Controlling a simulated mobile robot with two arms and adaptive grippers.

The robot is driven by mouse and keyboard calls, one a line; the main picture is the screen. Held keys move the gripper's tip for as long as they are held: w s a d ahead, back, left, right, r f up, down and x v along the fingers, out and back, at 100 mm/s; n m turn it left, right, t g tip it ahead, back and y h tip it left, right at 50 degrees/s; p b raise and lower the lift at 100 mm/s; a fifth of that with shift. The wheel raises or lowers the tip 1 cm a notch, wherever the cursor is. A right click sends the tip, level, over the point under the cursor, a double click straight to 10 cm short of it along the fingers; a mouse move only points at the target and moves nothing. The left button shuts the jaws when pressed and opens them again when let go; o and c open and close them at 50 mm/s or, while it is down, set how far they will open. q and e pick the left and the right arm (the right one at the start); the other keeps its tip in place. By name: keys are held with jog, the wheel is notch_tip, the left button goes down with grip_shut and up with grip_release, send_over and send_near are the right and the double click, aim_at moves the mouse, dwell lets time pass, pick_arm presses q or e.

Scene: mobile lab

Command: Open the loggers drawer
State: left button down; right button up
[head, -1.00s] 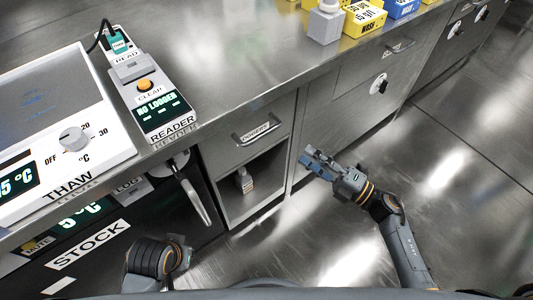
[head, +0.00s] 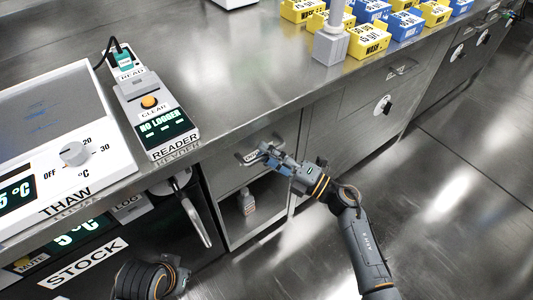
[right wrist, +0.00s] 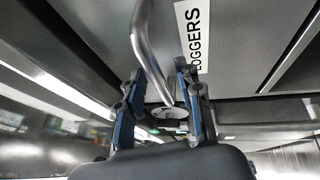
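The loggers drawer (head: 226,178) is a grey drawer front under the bench, flush with the cabinet and closed. Its metal bar handle (right wrist: 148,45) runs between my right gripper's fingers in the right wrist view, beside a white LOGGERS label (right wrist: 194,35). My right gripper (head: 266,156) is at the handle in the head view and hides part of it and the label. In the right wrist view the right gripper (right wrist: 160,100) is open, with gaps between its fingers and the bar. Part of my left arm shows at lower left; its gripper is out of view.
Below the drawer is an open compartment with a small bottle (head: 247,201). A black-fronted STOCK unit with a handle (head: 196,218) is to the left. On the bench are a reader (head: 160,130), a THAW unit (head: 105,175) and yellow and blue boxes (head: 368,40). The floor at right is clear.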

jog(key=shift+w+a, duration=0.15)
jog(key=shift+a, duration=0.05)
pick_arm(q)
jog(key=shift+r, duration=0.1)
pick_arm(e)
grip_shut()
pick_arm(q)
jog(key=shift+s, duration=0.1)
pick_arm(e)
jog(key=shift+d, duration=0.1)
